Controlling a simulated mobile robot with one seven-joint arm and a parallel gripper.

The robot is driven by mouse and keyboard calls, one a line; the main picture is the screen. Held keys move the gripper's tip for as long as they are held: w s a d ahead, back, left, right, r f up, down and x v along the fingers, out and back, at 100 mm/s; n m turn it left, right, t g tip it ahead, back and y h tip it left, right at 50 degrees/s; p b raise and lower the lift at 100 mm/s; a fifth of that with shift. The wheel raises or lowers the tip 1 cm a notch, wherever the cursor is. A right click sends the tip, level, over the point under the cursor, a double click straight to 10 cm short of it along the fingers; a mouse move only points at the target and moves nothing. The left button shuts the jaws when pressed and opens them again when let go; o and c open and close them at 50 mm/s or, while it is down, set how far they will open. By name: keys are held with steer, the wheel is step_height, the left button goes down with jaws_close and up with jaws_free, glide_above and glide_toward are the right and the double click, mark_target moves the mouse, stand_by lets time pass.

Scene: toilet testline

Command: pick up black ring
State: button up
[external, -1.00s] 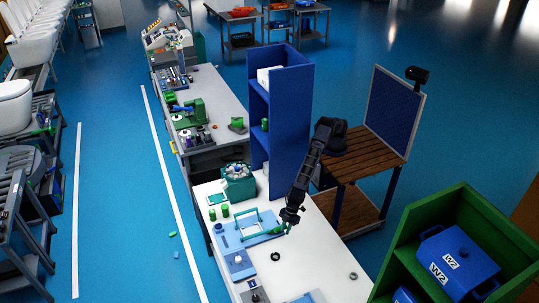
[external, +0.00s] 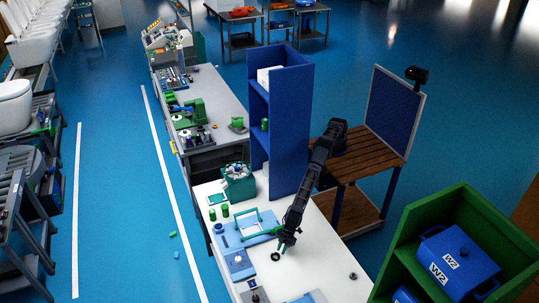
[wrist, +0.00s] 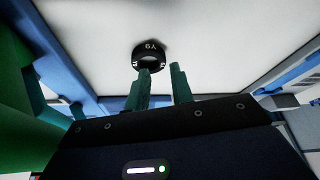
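The black ring (external: 275,257) lies flat on the white tabletop. In the wrist view the ring (wrist: 149,54) shows just beyond the fingertips, nearer the left finger, with light lettering on its side. My gripper (external: 282,248) is low over the table, close beside the ring in the external view. In the wrist view my gripper (wrist: 163,68) has its two green fingers apart, with nothing between them. Whether a fingertip touches the ring cannot be told.
A light blue fixture with a green handle (external: 262,217) stands on the table left of my arm. A second blue fixture (external: 239,263) is left of the ring. A small dark part (external: 353,276) lies to the right. The tabletop (external: 310,265) between is clear.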

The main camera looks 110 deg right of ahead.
mark_target(278, 257)
steer(key=shift+x, duration=2.5)
steer(key=shift+w, duration=0.15)
steer(key=shift+c, duration=0.4)
jaws_close()
